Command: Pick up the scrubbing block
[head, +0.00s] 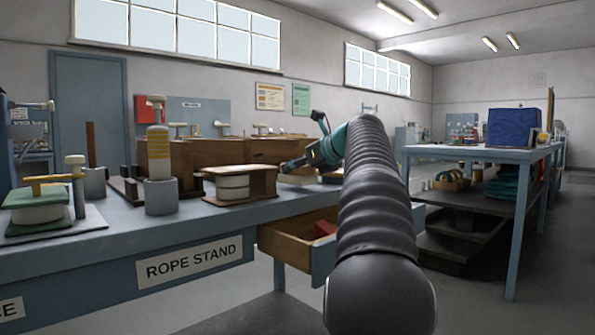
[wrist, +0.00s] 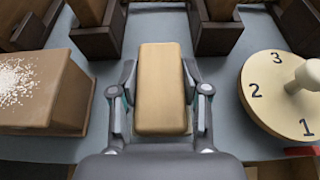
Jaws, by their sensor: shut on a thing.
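The scrubbing block, a plain tan-yellow oblong block (wrist: 162,90), lies lengthwise between the fingers of my gripper (wrist: 160,78) in the middle of the wrist view. One finger is against each long side, and the gripper is shut on it. The grey-blue bench top shows around the block; I cannot tell whether the block touches it or is raised. In the head view my gripper (head: 290,166) is small and reaches over the bench, right of a wooden stand with a white drum. The block cannot be made out clearly there.
In the wrist view a brown box with white grains (wrist: 40,90) is to the left and a numbered dial with a knob (wrist: 285,90) to the right. Dark wooden blocks stand beyond. Below the bench (head: 215,215), an open drawer (head: 285,238) juts out. Another table (head: 480,153) stands right.

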